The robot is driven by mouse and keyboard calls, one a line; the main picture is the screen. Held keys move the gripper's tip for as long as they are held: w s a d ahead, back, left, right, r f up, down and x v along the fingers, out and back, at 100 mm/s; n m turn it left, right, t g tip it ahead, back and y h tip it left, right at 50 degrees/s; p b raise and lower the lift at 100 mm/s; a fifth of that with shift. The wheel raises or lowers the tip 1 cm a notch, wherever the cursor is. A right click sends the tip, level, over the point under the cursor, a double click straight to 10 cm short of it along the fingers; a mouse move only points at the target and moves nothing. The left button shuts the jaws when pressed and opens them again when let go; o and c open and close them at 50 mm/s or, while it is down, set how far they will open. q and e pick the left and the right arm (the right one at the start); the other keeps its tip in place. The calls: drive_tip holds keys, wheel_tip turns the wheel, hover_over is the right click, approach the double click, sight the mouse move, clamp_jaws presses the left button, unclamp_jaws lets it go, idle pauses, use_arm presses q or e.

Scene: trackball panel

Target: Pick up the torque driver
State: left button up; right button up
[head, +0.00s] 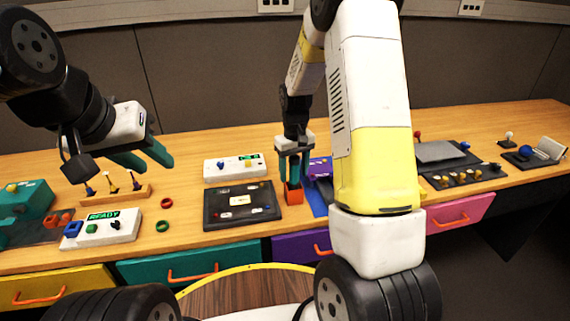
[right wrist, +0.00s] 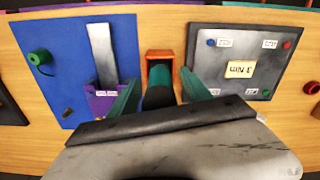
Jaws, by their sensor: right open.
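The orange holder (head: 294,194) stands on the bench, left of the blue mat. In the right wrist view, the holder (right wrist: 166,56) has a dark green-black upright handle (right wrist: 158,84) in front of it, which looks like the torque driver. My right gripper (head: 294,168) points down above the holder. In the right wrist view, its teal fingers (right wrist: 160,92) are apart, one on each side of the handle; I cannot tell whether they touch it. In the head view the gripper hides the handle. My left gripper (head: 142,158) is empty above the bench at the left, its teal fingers apart.
A dark panel (head: 222,214) lies left of the holder; the right wrist view shows its "3 Nm" label (right wrist: 240,68). A blue mat (right wrist: 62,62) with a purple block (right wrist: 102,104) lies on the other side. A white READY box (head: 102,229) and small rack (head: 128,194) are at left.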

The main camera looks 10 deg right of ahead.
clamp_jaws()
drive_tip(key=shift+r, duration=0.1)
